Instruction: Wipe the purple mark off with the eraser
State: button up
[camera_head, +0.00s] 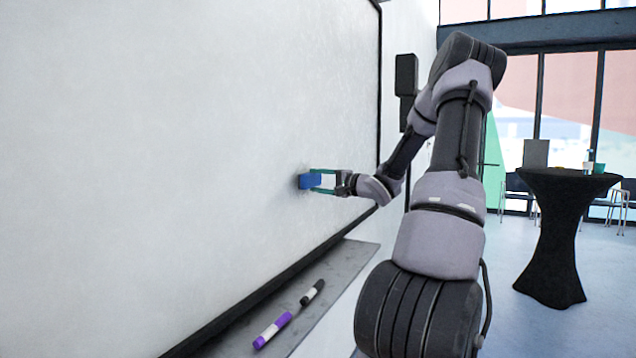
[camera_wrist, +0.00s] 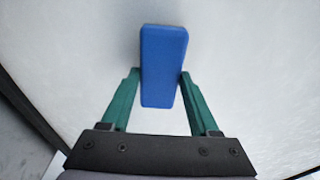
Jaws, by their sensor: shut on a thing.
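My gripper (camera_head: 318,181) is shut on the blue eraser (camera_head: 307,182), its green fingers on either side of it. The eraser is at the whiteboard (camera_head: 190,110), and it seems to touch the surface. In the wrist view the blue eraser (camera_wrist: 163,66) sits upright between the fingertips of my gripper (camera_wrist: 160,85), against the pale board. No purple mark shows on the visible board in either view; any part behind the eraser is hidden.
A ledge (camera_head: 340,268) below the board holds a purple marker (camera_head: 272,330) and a black marker (camera_head: 312,292). A black-draped table (camera_head: 553,240) stands far right.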

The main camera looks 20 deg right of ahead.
aim_at(319, 179)
jog(key=shift+x, duration=1)
jog(key=shift+a, duration=0.1)
jog(key=shift+w+d, duration=0.6)
jog(key=shift+d, duration=0.15)
jog(key=shift+w+d, duration=0.6)
jog(key=shift+d, duration=0.2)
jog(key=shift+a, duration=0.1)
jog(key=shift+s+a, duration=0.55)
jog(key=shift+a, duration=0.25)
jog(key=shift+s+a, duration=0.55)
jog(key=shift+a, duration=0.4)
jog(key=shift+c, duration=0.6)
jog(key=shift+w+d+v, duration=0.1)
jog(key=shift+d+v, duration=0.05)
jog(key=shift+v, duration=0.85)
jog(key=shift+w+d+v, duration=0.1)
jog(key=shift+d+v, duration=0.05)
jog(key=shift+v, duration=0.85)
jog(key=shift+w+d+v, duration=0.1)
jog(key=shift+d+v, duration=0.05)
jog(key=shift+v, duration=0.85)
jog(key=shift+s+d, duration=0.1)
jog(key=shift+d, duration=0.05)
